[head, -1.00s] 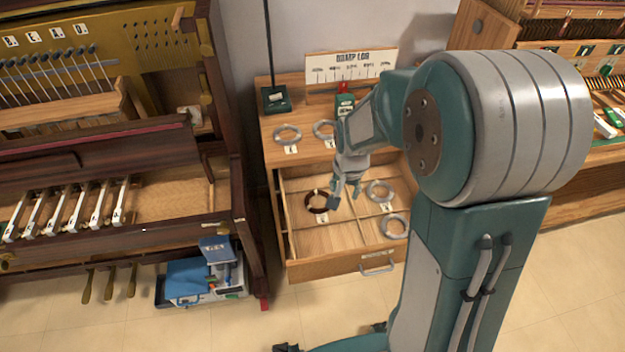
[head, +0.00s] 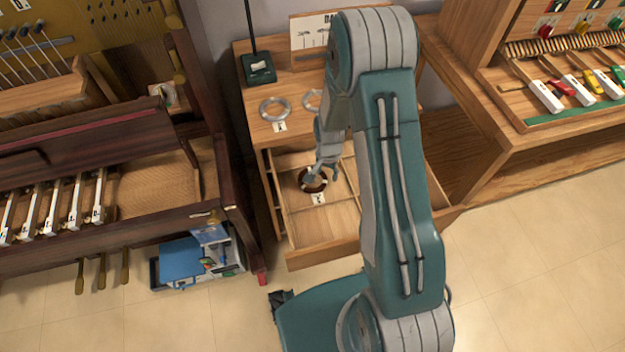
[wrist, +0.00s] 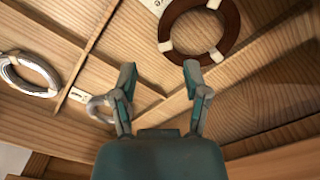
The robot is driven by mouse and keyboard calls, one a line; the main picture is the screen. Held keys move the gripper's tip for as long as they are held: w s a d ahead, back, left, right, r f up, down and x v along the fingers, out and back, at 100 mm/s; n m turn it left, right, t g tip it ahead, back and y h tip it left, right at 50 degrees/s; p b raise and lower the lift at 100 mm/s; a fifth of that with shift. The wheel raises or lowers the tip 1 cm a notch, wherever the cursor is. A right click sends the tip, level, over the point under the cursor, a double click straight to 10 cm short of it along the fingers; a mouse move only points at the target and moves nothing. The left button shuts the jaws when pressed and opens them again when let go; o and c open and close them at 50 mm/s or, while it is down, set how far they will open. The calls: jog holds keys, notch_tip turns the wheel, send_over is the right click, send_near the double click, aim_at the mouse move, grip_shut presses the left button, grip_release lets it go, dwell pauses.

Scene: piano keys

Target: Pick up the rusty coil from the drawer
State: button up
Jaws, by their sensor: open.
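The rusty coil (head: 311,181) is a dark brown ring with pale ties, lying flat in the open drawer (head: 322,250), in its left part. In the wrist view the rusty coil (wrist: 199,27) is at the top, ahead of the fingertips and apart from them. My gripper (head: 322,172) is over the drawer; in the head view it overlaps part of the coil. In the wrist view my gripper (wrist: 160,78) has its two fingers spread, with nothing between them but drawer floor behind.
Grey coils (wrist: 30,75) lie in other drawer compartments, split by thin wooden dividers (wrist: 88,55). More grey rings (head: 275,108) lie on the cabinet top. A piano with keys (head: 60,205) stands left; a bench (head: 540,110) with coloured keys stands right. A blue box (head: 185,265) is on the floor.

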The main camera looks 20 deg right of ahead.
aim_at(325, 182)
jog(key=shift+w+a+f, duration=0.1)
jog(key=shift+f, duration=1.25)
jog(key=shift+w+a+f, duration=0.1)
jog(key=shift+f, duration=1.25)
grip_shut()
